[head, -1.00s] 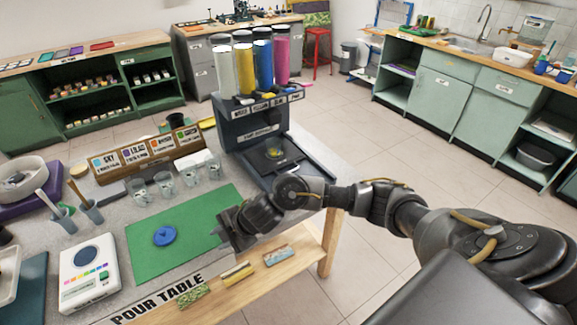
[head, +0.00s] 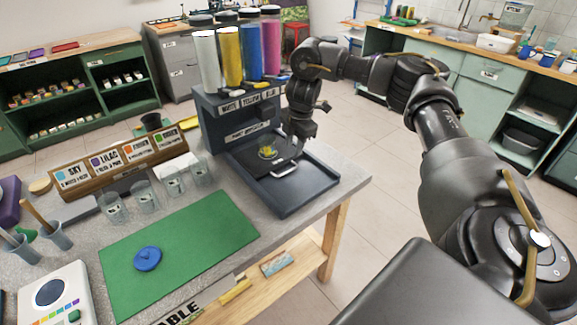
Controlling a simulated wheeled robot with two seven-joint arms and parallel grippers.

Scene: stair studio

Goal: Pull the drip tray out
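The paint dispenser (head: 240,118) stands at the back right of the pour table, with clear tubes of white, yellow, blue and pink on top. The dark drip tray (head: 257,162) lies low at its front, on a wider dark base (head: 292,200). A pale bar handle (head: 285,171) shows at the tray's front edge. A small clear cup with yellow in it (head: 267,152) sits on the tray. My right gripper (head: 294,143) points down above the tray's right side, behind the handle in the picture. Its fingertips are dark and small, so their gap and any contact are unclear. My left gripper is not in view.
A green mat (head: 180,250) with a blue disc (head: 147,259) lies in front of the dispenser. Several clear cups (head: 145,197) and a wooden label rack (head: 120,165) stand to the left. The base's front right part is bare.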

